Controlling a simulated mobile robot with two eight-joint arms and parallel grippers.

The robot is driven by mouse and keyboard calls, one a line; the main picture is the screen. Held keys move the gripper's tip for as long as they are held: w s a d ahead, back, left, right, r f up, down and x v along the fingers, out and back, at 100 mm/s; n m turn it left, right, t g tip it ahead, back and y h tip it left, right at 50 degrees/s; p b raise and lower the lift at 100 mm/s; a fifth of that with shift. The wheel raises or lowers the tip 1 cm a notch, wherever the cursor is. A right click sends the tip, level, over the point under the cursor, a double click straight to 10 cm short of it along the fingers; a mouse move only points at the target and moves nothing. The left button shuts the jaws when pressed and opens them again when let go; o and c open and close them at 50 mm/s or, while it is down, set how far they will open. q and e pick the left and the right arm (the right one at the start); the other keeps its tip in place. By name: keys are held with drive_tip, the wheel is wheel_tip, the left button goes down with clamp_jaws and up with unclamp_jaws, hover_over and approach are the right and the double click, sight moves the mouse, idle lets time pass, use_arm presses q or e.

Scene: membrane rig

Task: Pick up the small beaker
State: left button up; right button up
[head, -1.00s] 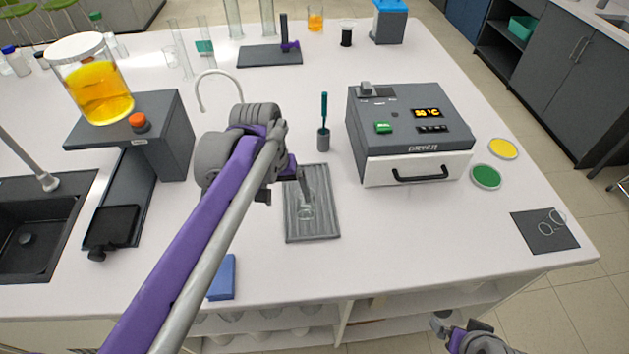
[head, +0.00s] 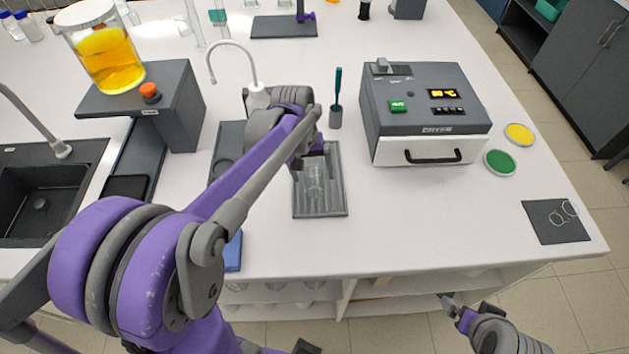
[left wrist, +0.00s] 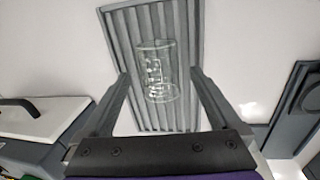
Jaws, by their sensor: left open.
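The small clear glass beaker (head: 315,184) is on the grey ribbed tray (head: 332,206) in the middle of the bench. In the left wrist view the beaker (left wrist: 155,72) shows over the ribs of the tray (left wrist: 123,32). My left gripper (left wrist: 160,74) is open, with one finger on each side of the beaker in the picture and a visible gap on both sides. In the head view my left gripper (head: 312,158) is over the far part of the tray, its fingers partly hidden by the arm. My right gripper (head: 452,306) is low at the bottom right, away from the bench top.
A dryer (head: 425,110) with a white front drawer stands right of the tray. A brush in a holder (head: 336,112) stands behind the tray. A tap (head: 257,92) and a stand with a yellow-filled vessel (head: 108,60) are left. Open bench lies in front of the dryer.

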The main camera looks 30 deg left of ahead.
sight(313, 174)
use_arm(q)
drive_tip(key=shift+d+f, duration=0.1)
drive_tip(key=shift+f, duration=0.55)
drive_tip(key=c, duration=1.5)
drive_tip(key=shift+o, duration=0.2)
drive_tip(key=shift+r, duration=0.1)
wheel_tip(313, 174, up, 10)
